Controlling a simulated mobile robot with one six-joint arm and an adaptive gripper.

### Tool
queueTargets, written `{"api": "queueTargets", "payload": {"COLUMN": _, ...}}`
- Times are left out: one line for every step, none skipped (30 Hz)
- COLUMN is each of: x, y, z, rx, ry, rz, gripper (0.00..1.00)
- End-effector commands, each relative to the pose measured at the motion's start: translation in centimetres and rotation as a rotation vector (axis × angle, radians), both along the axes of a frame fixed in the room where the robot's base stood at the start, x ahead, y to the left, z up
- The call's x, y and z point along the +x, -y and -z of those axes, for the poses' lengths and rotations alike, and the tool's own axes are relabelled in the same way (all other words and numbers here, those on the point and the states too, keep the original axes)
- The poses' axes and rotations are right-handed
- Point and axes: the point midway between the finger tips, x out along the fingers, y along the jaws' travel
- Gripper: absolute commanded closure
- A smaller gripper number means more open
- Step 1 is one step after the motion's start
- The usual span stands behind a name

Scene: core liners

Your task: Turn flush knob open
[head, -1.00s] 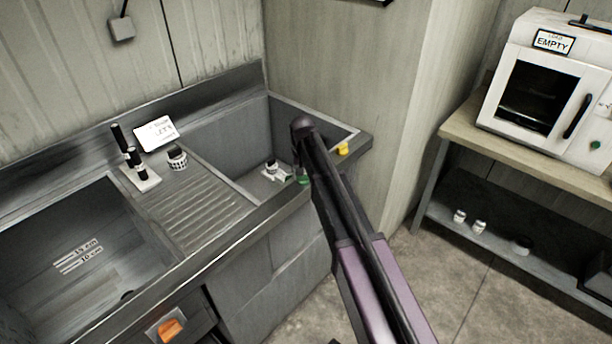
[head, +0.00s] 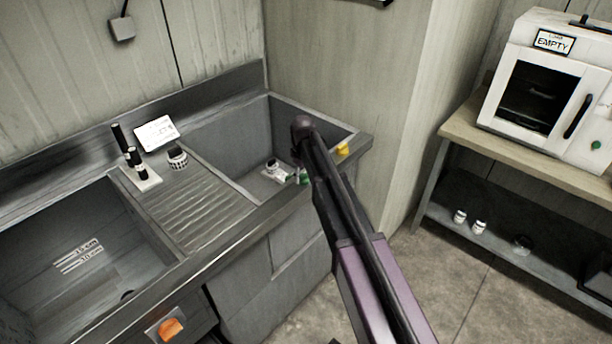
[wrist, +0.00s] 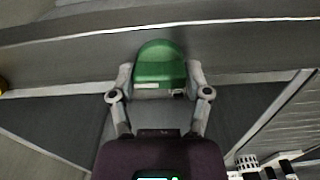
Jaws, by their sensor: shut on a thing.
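A green knob (wrist: 160,65) sits at the front edge of the sink counter. My gripper (wrist: 160,82) is shut on it, one finger on each side in the wrist view. In the head view, only a small part of the green knob (head: 304,180) shows beside my arm, which hides most of the gripper. A yellow knob (head: 342,149) is on the rim at the right corner, apart from my gripper. An orange knob (head: 171,328) is on the front panel below the left basin. I cannot read a flush label on any knob.
The steel sink (head: 75,205) has a left basin, a ribbed drainboard (head: 200,205) and a right basin. A small white-and-black item (head: 274,170) is in the right basin. A white oven marked EMPTY (head: 550,85) stands on a bench at right. The floor between is clear.

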Motion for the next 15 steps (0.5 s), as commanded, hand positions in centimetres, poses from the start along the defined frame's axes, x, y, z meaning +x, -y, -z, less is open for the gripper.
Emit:
{"api": "queueTargets", "payload": {"x": -0.42, "y": 0.12, "z": 0.02, "rx": -0.002, "ry": -0.008, "rz": -0.017, "gripper": 0.85}}
{"api": "queueTargets", "payload": {"x": -0.42, "y": 0.12, "z": 0.02, "rx": -0.002, "ry": -0.008, "rz": -0.026, "gripper": 0.85}}
{"api": "queueTargets", "payload": {"x": -0.42, "y": 0.12, "z": 0.02, "rx": -0.002, "ry": -0.008, "rz": -0.035, "gripper": 0.85}}
{"api": "queueTargets", "payload": {"x": -0.42, "y": 0.12, "z": 0.02, "rx": -0.002, "ry": -0.008, "rz": -0.041, "gripper": 0.85}}
{"api": "queueTargets", "payload": {"x": -0.41, "y": 0.13, "z": 0.02, "rx": -0.002, "ry": -0.008, "rz": -0.046, "gripper": 0.85}}
{"api": "queueTargets", "payload": {"x": -0.41, "y": 0.13, "z": 0.02, "rx": -0.003, "ry": -0.008, "rz": -0.051, "gripper": 0.85}}
{"api": "queueTargets", "payload": {"x": -0.41, "y": 0.13, "z": 0.02, "rx": -0.003, "ry": -0.008, "rz": -0.053, "gripper": 0.85}}
{"api": "queueTargets", "payload": {"x": -0.41, "y": 0.13, "z": 0.02, "rx": -0.004, "ry": -0.008, "rz": -0.055, "gripper": 0.85}}
{"api": "queueTargets", "payload": {"x": -0.41, "y": 0.13, "z": 0.02, "rx": -0.004, "ry": -0.008, "rz": -0.057, "gripper": 0.85}}
{"api": "queueTargets", "payload": {"x": -0.41, "y": 0.14, "z": 0.02, "rx": -0.004, "ry": -0.008, "rz": -0.057, "gripper": 0.85}}
{"api": "queueTargets", "payload": {"x": -0.41, "y": 0.14, "z": 0.02, "rx": -0.004, "ry": -0.008, "rz": -0.057, "gripper": 0.85}}
{"api": "queueTargets", "payload": {"x": -0.40, "y": 0.13, "z": 0.02, "rx": -0.004, "ry": -0.008, "rz": -0.057, "gripper": 0.85}}
{"api": "queueTargets", "payload": {"x": -0.40, "y": 0.13, "z": 0.02, "rx": -0.004, "ry": -0.008, "rz": -0.057, "gripper": 0.85}}
{"api": "queueTargets", "payload": {"x": -0.40, "y": 0.13, "z": 0.02, "rx": -0.004, "ry": -0.008, "rz": -0.057, "gripper": 0.85}}
{"api": "queueTargets", "payload": {"x": -0.40, "y": 0.13, "z": 0.02, "rx": -0.004, "ry": -0.008, "rz": -0.057, "gripper": 0.85}}
